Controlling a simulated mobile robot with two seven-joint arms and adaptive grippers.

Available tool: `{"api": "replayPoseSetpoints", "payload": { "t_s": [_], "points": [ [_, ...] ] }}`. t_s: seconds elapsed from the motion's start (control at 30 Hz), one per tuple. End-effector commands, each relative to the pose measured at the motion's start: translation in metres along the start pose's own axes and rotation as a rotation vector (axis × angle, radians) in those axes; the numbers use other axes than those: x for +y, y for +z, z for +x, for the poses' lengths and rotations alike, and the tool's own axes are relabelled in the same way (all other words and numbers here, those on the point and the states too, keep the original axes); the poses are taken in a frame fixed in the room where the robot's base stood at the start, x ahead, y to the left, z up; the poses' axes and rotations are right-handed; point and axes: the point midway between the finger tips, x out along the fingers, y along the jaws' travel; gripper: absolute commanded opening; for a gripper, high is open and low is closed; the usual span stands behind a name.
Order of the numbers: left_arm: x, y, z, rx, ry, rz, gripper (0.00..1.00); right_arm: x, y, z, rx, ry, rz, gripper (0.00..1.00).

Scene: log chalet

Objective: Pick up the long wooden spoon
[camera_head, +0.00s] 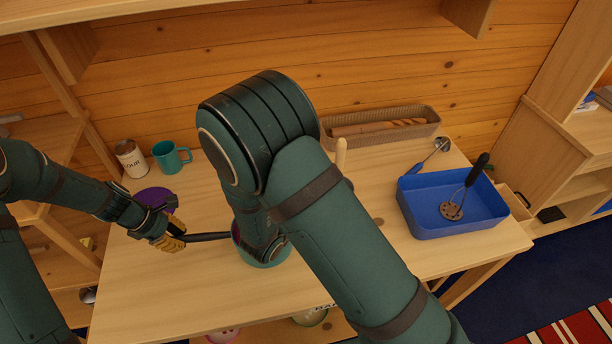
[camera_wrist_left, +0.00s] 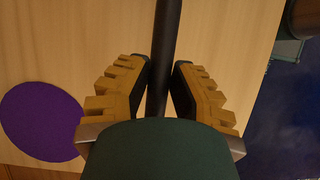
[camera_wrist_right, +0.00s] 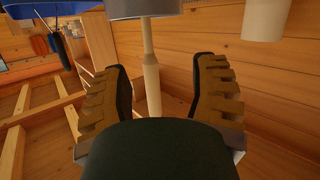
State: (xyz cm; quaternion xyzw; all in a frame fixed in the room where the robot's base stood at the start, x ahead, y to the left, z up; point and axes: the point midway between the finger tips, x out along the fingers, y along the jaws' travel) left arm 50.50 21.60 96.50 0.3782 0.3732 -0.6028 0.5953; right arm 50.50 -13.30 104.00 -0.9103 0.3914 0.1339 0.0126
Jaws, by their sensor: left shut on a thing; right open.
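A pale wooden handle (camera_head: 341,154), which looks like the long wooden spoon, stands upright behind my right arm in the head view. The arm hides its lower part. In the right wrist view a pale wooden shaft (camera_wrist_right: 151,75) runs between the spread fingers of my open right gripper (camera_wrist_right: 163,95), with gaps on both sides; a grey cylinder (camera_wrist_right: 145,8) covers its upper end. The right gripper is hidden in the head view. My left gripper (camera_head: 174,240) is shut on a dark handle (camera_head: 207,237) of a teal pan (camera_head: 279,260); the handle also shows in the left wrist view (camera_wrist_left: 158,70).
A blue tray (camera_head: 425,228) holding a black-handled masher (camera_head: 468,190) stands at right. A ladle (camera_head: 430,156) and a basket with bread (camera_head: 390,138) lie behind. A flour can (camera_head: 130,158), teal mug (camera_head: 170,157) and purple round thing (camera_head: 153,197) are at left.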

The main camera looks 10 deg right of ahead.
Motion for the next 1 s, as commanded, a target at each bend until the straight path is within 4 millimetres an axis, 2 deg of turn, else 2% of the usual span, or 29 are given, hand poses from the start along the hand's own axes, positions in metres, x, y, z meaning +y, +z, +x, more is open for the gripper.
{"api": "replayPoseSetpoints", "payload": {
  "t_s": [0.1, 0.2, 0.37, 0.47, 0.7, 1.0],
  "points": [
    [-0.001, 0.001, 0.001, -0.002, -0.003, 0.001, 0.0, -0.004, -0.025, -0.019, 0.125, 0.054, 0.042, 0.59],
    [-0.001, 0.001, 0.001, -0.002, -0.003, 0.001, 0.0, -0.003, -0.04, -0.031, 0.194, 0.094, 0.072, 0.59],
    [-0.001, 0.001, 0.001, -0.002, -0.003, 0.001, 0.0, -0.001, -0.051, -0.038, 0.248, 0.127, 0.097, 0.59],
    [-0.001, 0.001, 0.001, -0.002, -0.003, 0.001, 0.0, 0.001, -0.056, -0.029, 0.255, 0.134, 0.101, 0.59],
    [-0.001, 0.001, 0.001, -0.002, -0.003, 0.001, 0.0, 0.008, -0.065, 0.009, 0.253, 0.134, 0.1, 0.59],
    [-0.001, 0.001, 0.001, -0.002, -0.003, 0.001, 0.0, 0.013, -0.072, 0.03, 0.253, 0.132, 0.1, 0.59]
  ]
}}
